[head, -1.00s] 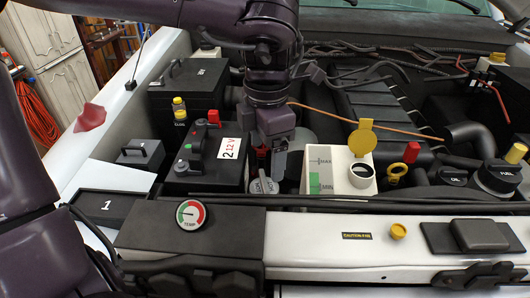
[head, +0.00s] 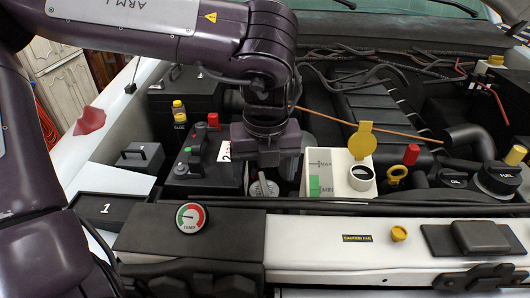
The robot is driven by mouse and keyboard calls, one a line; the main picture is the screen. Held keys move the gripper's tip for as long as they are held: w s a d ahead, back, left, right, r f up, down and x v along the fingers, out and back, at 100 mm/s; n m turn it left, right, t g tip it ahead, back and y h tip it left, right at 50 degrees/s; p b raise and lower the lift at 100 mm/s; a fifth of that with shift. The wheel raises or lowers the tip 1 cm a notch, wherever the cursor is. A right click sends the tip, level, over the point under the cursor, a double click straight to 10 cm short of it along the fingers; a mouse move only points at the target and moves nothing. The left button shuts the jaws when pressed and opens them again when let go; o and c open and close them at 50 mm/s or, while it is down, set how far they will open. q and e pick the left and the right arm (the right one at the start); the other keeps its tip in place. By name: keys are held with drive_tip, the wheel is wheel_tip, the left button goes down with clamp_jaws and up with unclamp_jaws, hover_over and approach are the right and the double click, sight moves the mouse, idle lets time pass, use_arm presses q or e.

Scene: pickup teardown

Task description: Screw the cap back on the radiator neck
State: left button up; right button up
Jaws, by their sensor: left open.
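My left gripper (head: 265,163) points down at the front of the engine bay, between the numbered battery and the white tank. It is open, and its fingertips are mostly hidden behind its own body. A round grey cap (head: 264,188), which looks like the radiator cap, shows just below the gripper with a gap between them. The radiator neck cannot be made out; I cannot tell whether the cap sits on it. My right gripper is out of view.
The black battery (head: 195,172) stands left of the gripper. The white tank (head: 325,180) with its raised yellow lid (head: 362,139) stands close on the right.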

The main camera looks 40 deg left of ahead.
sight(265, 185)
use_arm(q)
drive_tip(key=shift+w+a+f, duration=0.1)
drive_tip(key=shift+w+f, duration=0.05)
drive_tip(key=shift+f, duration=1.4)
drive_tip(key=shift+c, duration=0.2)
drive_tip(key=c, duration=1.2)
drive_tip(key=m, duration=0.5)
drive_tip(key=shift+m+h, duration=0.3)
drive_tip(key=shift+m, duration=0.1)
drive_tip(key=o, duration=1.2)
drive_tip(key=shift+r, duration=0.1)
